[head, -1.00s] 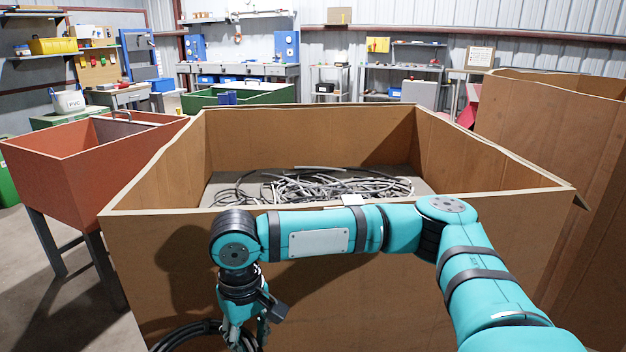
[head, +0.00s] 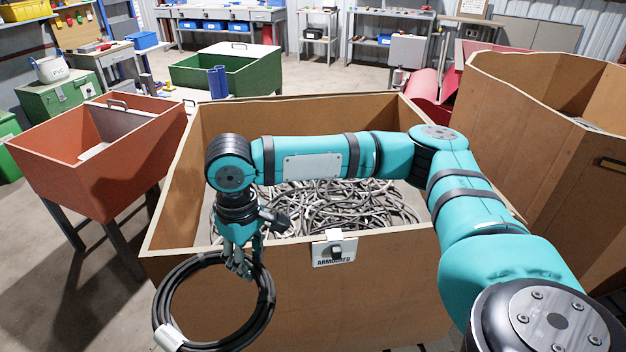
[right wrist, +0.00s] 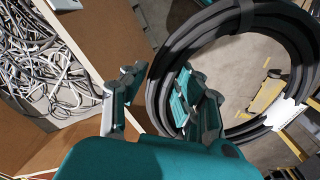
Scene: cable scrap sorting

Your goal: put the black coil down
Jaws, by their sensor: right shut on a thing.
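The black coil (head: 267,309) is a thick ring of black cable with a white tag (head: 170,338) at its lower left. My right gripper (head: 240,264) is shut on the coil's upper rim. The coil hangs in front of the near wall of the cardboard box (head: 400,290), outside it. In the right wrist view the coil (right wrist: 300,50) passes by the fingers (right wrist: 155,100), with the floor visible through its ring. My left gripper is out of view.
An orange-red bin (head: 65,160) on legs stands at the left. A green bin (head: 205,78) with a blue item stands behind the box. Another tall cardboard box (head: 540,140) stands at the right. Bare floor (head: 50,270) shows at the lower left.

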